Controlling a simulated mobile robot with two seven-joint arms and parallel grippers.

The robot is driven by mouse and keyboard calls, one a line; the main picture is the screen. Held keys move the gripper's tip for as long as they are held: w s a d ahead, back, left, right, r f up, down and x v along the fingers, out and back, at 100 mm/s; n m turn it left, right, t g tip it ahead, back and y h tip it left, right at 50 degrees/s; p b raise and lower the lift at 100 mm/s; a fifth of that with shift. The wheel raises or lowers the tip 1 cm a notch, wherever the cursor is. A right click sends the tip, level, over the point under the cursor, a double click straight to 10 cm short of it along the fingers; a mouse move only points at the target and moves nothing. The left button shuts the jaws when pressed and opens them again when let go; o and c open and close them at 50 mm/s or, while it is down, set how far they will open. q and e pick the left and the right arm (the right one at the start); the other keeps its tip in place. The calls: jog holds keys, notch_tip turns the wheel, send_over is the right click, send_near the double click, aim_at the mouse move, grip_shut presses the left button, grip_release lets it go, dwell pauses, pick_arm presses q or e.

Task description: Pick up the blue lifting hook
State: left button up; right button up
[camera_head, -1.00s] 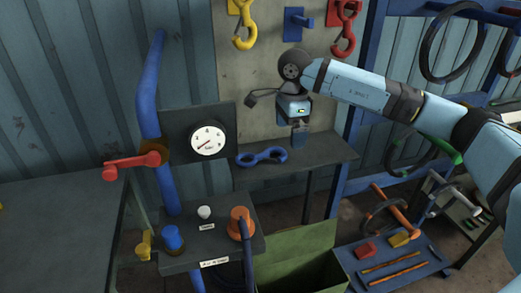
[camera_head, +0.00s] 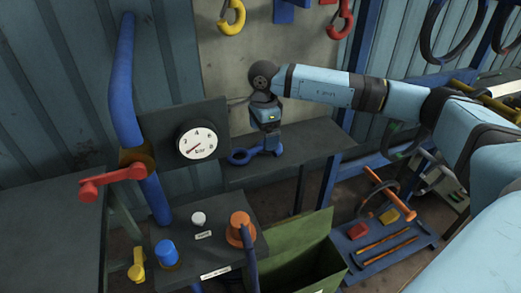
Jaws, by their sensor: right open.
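The blue lifting hook (camera_head: 241,156) lies flat on the dark shelf (camera_head: 312,148) below the backboard. Its left ring shows; its right part is partly hidden behind my right gripper. My right gripper (camera_head: 268,148) points down over the hook's right part, with its fingertips at about the hook's level. It is open; I cannot tell whether the fingers touch the hook or straddle it. My left gripper is not in view.
A yellow hook (camera_head: 232,17) and a red hook (camera_head: 341,20) hang on the backboard. A pressure gauge (camera_head: 198,143) stands left of the shelf. A green bin (camera_head: 300,250) stands open below. A blue tray (camera_head: 392,250) with tools lies at the lower right.

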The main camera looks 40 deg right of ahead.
jog(key=shift+w+f+p, duration=0.1)
jog(key=shift+f+p, duration=0.3)
jog(key=shift+f, duration=2.35)
jog(key=shift+c, duration=0.5)
jog(key=shift+d+r, duration=0.1)
jog(key=c, duration=1)
jog(key=shift+r, duration=0.1)
notch_tip(320, 180, up, 10)
jog(key=shift+b, duration=0.4)
